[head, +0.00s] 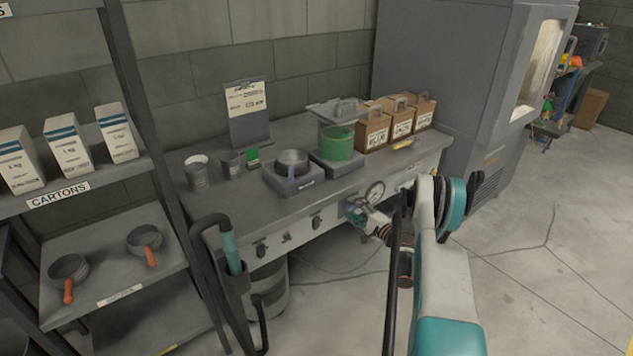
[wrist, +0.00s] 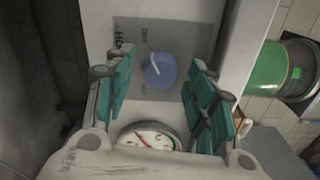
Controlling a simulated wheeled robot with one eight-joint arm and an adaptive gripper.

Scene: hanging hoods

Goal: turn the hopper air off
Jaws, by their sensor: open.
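A round blue knob (wrist: 160,72) with a white pointer sits on a grey plate (wrist: 180,35) in the wrist view. The pointer aims up in the picture, slightly left, toward a small word too blurred to read surely. Larger lettering beginning "HO" runs along the plate's left side. My gripper (wrist: 160,62) is open, its teal-padded fingers on either side of the knob, with gaps visible.
A pressure gauge (head: 374,192) is just above my gripper; it also shows in the wrist view (wrist: 148,138). A green container (head: 338,142) stands on the bench (head: 222,205). Other controls (head: 317,222) line the front panel. Open floor lies right of my arm.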

